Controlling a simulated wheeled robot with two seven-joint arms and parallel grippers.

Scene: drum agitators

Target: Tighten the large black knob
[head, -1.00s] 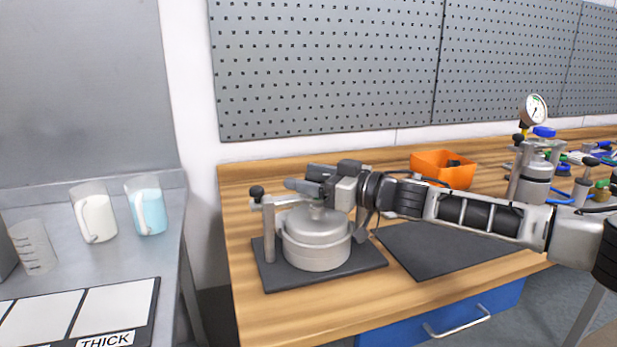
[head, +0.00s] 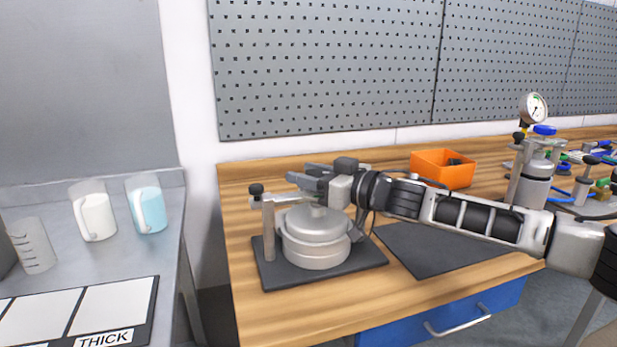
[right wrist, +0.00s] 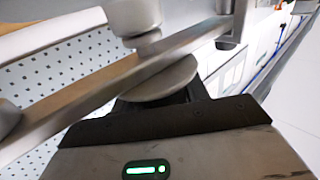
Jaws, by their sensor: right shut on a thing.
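The metal vessel (head: 316,240) stands on a dark base plate (head: 357,266) on the wooden bench, with a crossbar over its lid. My right gripper (head: 303,178) is shut above the lid and crossbar, in from the right. What it grips, taken as the large black knob, is hidden by the jaws and wrist. A black knob (head: 256,189) tops the left post, apart from the gripper. The right wrist view shows the crossbar (right wrist: 90,105) and a grey disc (right wrist: 160,80) close beyond the gripper body. My left gripper is not in view.
A dark mat (head: 430,248) lies under my right forearm. An orange bin (head: 442,168) stands behind it. A second metal vessel with a gauge (head: 533,108) is at the right. Jugs with white (head: 97,216) and blue liquid (head: 149,212) stand on the left table.

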